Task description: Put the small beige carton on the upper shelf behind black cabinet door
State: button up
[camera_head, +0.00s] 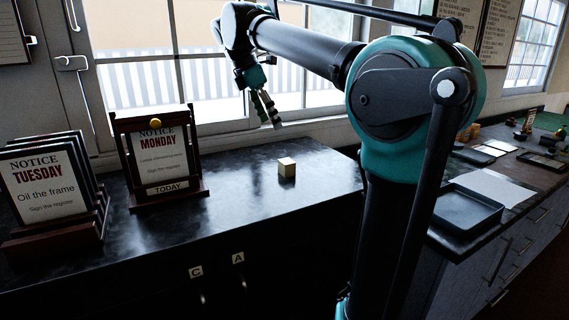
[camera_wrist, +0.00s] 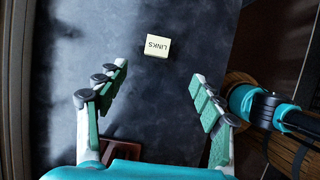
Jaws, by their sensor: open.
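The small beige carton (camera_head: 287,167) stands on the dark countertop (camera_head: 240,215). In the wrist view the carton (camera_wrist: 157,46) carries the word LINKS and lies beyond the fingertips, roughly between their lines. My gripper (camera_head: 268,117) hangs above the counter, up and to the left of the carton, apart from it. In the wrist view my gripper (camera_wrist: 160,75) is open, with nothing between its fingers. Below the counter is a black cabinet front (camera_head: 222,282) with tags C and A above two handles. It looks shut; no shelf is visible.
A "NOTICE MONDAY" sign (camera_head: 155,160) in a wooden frame and a rack of "NOTICE TUESDAY" signs (camera_head: 45,190) stand on the counter's left. A dark tray (camera_head: 466,211) lies on the right counter. Windows back the counter. Counter around the carton is clear.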

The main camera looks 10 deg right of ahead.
send_near(286, 161)
jog(key=x, duration=0.5)
jog(key=shift+s+d, duration=0.2)
jog(key=shift+d, duration=0.1)
jog(key=shift+a+x, duration=0.1)
jog(key=shift+x, duration=1.25)
jog(key=shift+a+x, duration=0.15)
jog(key=shift+x, duration=1.25)
jog(key=shift+w, duration=0.15)
jog(key=c, duration=1.4)
